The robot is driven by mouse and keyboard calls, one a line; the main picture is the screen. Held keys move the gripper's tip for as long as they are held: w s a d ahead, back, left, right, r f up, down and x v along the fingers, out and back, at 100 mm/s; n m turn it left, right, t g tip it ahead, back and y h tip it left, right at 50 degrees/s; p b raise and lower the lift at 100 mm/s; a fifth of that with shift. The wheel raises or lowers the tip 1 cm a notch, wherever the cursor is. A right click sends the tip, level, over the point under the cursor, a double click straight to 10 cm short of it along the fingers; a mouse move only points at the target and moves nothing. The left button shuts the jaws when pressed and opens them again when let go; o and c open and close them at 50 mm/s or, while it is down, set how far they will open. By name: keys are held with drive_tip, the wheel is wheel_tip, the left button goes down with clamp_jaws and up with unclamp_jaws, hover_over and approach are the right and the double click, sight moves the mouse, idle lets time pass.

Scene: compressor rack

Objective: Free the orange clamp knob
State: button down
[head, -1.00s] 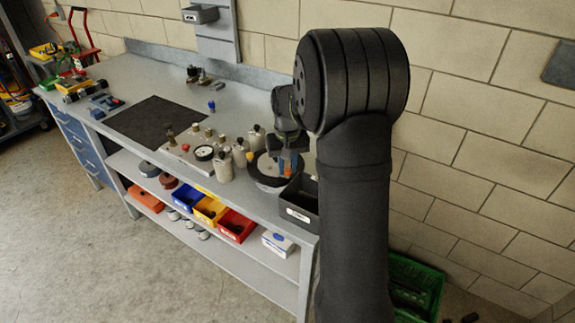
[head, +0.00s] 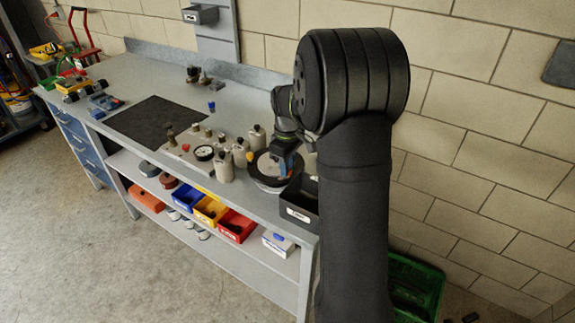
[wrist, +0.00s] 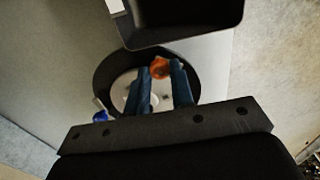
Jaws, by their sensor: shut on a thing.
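The orange clamp knob (wrist: 159,68) shows between the blue fingertips of my gripper (wrist: 160,75) in the wrist view. My gripper is shut on it, and the fingers hide part of the knob. In the head view my gripper (head: 284,164) is tilted over the round black-rimmed fixture (head: 262,183), with a little orange showing at the fingers. The fixture's pale centre (wrist: 124,90) lies behind the fingers in the wrist view. I cannot tell whether the knob still touches the fixture.
A black bin (head: 297,214) stands at the bench's right end, close to the fixture; it also shows in the wrist view (wrist: 185,38). Pale canisters (head: 224,167) and a gauge plate (head: 188,160) stand to the left. A dark mat (head: 150,120) lies clear farther left.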

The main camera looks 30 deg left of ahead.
drive_tip(key=shift+n, duration=0.4)
drive_tip(key=c, duration=1.3)
unclamp_jaws()
drive_tip(key=shift+o, duration=0.2)
wheel_tip(320, 180, up, 17)
drive_tip(key=shift+r, duration=0.2)
drive_tip(key=shift+f, duration=0.1)
wheel_tip(320, 180, down, 17)
drive_tip(key=shift+f, duration=0.1)
